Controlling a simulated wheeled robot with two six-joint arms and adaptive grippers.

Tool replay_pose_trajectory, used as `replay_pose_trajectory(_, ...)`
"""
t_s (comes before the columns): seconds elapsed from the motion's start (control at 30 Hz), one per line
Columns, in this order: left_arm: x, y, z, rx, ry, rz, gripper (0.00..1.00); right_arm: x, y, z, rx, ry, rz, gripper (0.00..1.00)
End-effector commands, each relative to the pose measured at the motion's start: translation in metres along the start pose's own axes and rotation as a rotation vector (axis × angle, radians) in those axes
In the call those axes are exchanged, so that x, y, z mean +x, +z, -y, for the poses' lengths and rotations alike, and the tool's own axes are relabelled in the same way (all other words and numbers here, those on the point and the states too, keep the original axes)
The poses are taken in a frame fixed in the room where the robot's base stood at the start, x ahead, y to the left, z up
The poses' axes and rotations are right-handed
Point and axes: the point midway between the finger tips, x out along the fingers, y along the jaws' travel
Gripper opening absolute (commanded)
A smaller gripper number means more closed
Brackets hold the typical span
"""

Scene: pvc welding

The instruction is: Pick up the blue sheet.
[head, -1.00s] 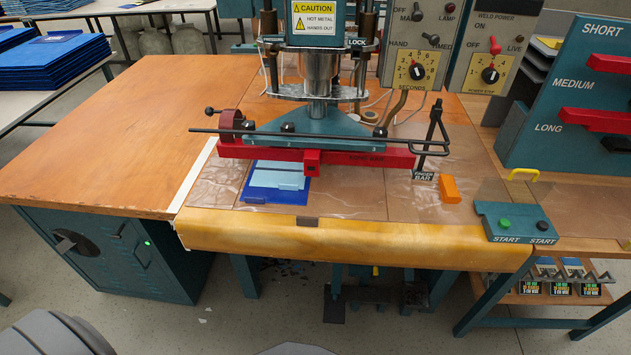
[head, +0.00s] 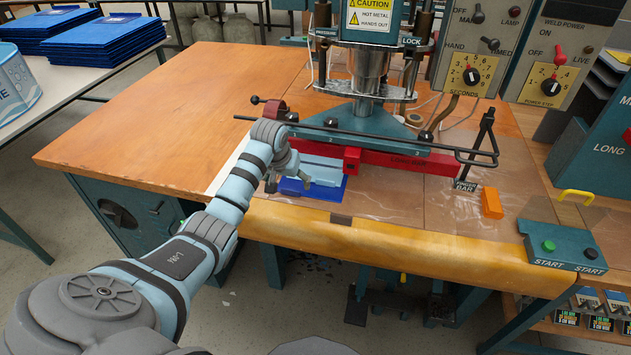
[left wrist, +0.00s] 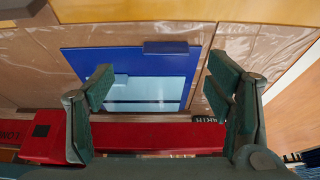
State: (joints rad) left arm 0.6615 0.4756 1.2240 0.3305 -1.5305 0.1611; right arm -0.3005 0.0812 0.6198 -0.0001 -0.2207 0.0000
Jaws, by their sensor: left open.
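The blue sheet (head: 333,190) lies flat on the clear-covered bench under the front of the welding press. A light blue piece (head: 322,174) lies on top of it, and a small raised blue tab sits at its near edge. In the left wrist view the blue sheet (left wrist: 120,60) fills the middle, with the tab (left wrist: 166,47) at its top edge. My left gripper (head: 288,182) is above the sheet's left part. In the left wrist view its two fingers (left wrist: 165,95) are wide apart, with nothing between them gripped. My right gripper is not in view.
The red weld bar (head: 395,165) of the press crosses just behind the sheet, with a black rod above it. An orange block (head: 492,203) and the start-button box (head: 560,248) stand to the right. The wooden bench top (head: 170,120) at left is clear.

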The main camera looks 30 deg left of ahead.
Motion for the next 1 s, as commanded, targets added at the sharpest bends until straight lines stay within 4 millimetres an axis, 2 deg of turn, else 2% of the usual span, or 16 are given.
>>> replay_pose_trajectory(0.3,0.054,0.000,0.007,0.001,0.001,0.000,0.73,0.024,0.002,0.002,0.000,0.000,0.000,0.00)
replay_pose_trajectory(0.57,0.057,-0.001,0.008,0.002,-0.001,-0.001,0.72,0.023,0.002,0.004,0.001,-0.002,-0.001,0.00)
replay_pose_trajectory(0.9,0.056,-0.001,0.008,0.002,-0.001,-0.001,0.17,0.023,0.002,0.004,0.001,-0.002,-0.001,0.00)
replay_pose_trajectory(1.0,0.056,-0.001,0.008,0.002,-0.001,-0.002,0.05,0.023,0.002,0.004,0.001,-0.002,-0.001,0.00)
